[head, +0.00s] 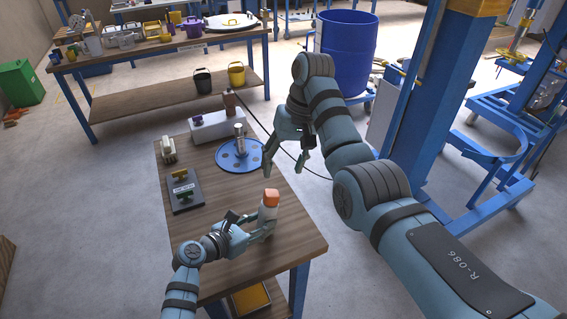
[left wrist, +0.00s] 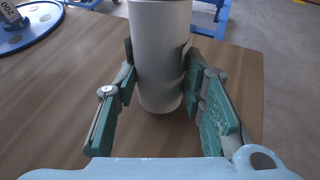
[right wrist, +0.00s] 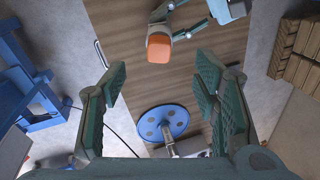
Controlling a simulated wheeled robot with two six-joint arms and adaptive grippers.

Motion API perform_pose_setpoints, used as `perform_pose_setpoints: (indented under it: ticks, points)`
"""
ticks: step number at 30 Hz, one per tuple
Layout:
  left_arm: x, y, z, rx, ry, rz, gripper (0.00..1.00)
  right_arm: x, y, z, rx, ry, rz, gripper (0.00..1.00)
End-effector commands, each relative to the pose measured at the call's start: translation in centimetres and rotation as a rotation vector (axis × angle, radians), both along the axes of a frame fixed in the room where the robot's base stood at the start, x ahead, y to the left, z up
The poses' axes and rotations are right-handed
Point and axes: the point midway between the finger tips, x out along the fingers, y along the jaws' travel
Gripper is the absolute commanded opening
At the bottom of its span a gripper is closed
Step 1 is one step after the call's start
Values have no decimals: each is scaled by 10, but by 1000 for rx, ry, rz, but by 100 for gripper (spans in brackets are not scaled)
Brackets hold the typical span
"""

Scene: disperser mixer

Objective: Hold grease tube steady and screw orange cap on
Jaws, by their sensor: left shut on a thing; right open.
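The grease tube (head: 268,210) is a white cylinder standing upright near the front right edge of the wooden table. The orange cap (head: 271,195) sits on top of the tube; how far it is screwed on cannot be told. My left gripper (head: 262,232) is shut around the tube's lower part; in the left wrist view the white tube (left wrist: 160,55) stands between both fingers. My right gripper (head: 284,172) is open and empty, above and beyond the tube. In the right wrist view the orange cap (right wrist: 160,48) lies beyond the open fingertips.
A blue round plate (head: 226,163) with a metal post stands behind the tube. The front middle of the table is clear. A blue column (head: 425,110) stands right.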

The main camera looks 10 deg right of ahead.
Motion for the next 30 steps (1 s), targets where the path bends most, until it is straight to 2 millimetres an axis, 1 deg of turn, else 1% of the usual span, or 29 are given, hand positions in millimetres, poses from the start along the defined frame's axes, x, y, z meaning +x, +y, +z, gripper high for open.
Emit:
perform_pose_setpoints:
  ticks: [2, 5, 8, 12, 15, 18, 22, 28, 29, 30]
  points:
    - [0, 0, 0, 0, 0, 0, 10, 0, 1, -3, -1, 16, -61, 55]
    - [0, 0, 0, 0, 0, 0, 10, -1, 4, -14, -1, 23, -81, 55]
    - [0, 0, 0, -1, -1, 0, 10, -2, 9, -35, -1, 24, -78, 55]
    - [0, 0, 0, -1, -1, 0, 10, -2, 17, -69, -2, 24, -78, 55]
    - [0, 0, 0, -1, -1, 0, 10, -2, 22, -92, -1, 23, -77, 55]
    - [0, 0, 0, -1, -1, 0, 10, -2, 26, -107, -2, 22, -77, 55]
    - [0, 0, 0, 0, 0, 0, 10, -2, 28, -116, -2, 19, -77, 55]
    - [0, 0, 0, 0, 0, 0, 10, -1, 28, -117, -2, 18, -77, 55]
    - [0, 0, 0, 0, 0, 0, 10, -1, 28, -117, -2, 18, -77, 54]
    - [0, 0, 0, 0, 0, 0, 10, -1, 28, -117, -2, 18, -77, 47]
